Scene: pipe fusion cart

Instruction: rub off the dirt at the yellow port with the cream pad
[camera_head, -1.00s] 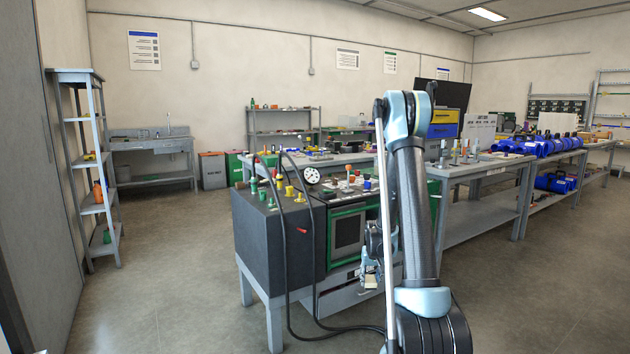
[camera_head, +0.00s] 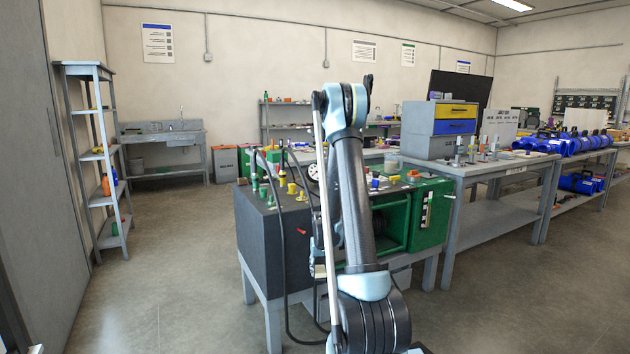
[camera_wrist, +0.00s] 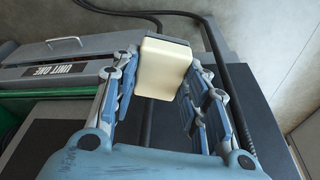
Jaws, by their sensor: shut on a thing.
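My gripper (camera_wrist: 164,72) is shut on the cream pad (camera_wrist: 163,66), which sits between the two blue-grey fingers in the wrist view. In the head view the pad (camera_head: 320,270) shows as a small pale patch at the left of my arm, low in front of the cart; my gripper is mostly hidden there. Yellow fittings (camera_head: 291,188) stand on the dark top of the pipe fusion cart (camera_head: 268,233), above and left of the pad. I cannot tell which is the yellow port, and the dirt is too small to make out. The pad is apart from these fittings.
Black hoses (camera_head: 283,260) hang down the cart's front, and one (camera_wrist: 225,75) passes close to my gripper. A gauge (camera_head: 313,171) and green and red fittings crowd the cart top. A grey workbench (camera_head: 478,170) stands right. Floor is clear at left.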

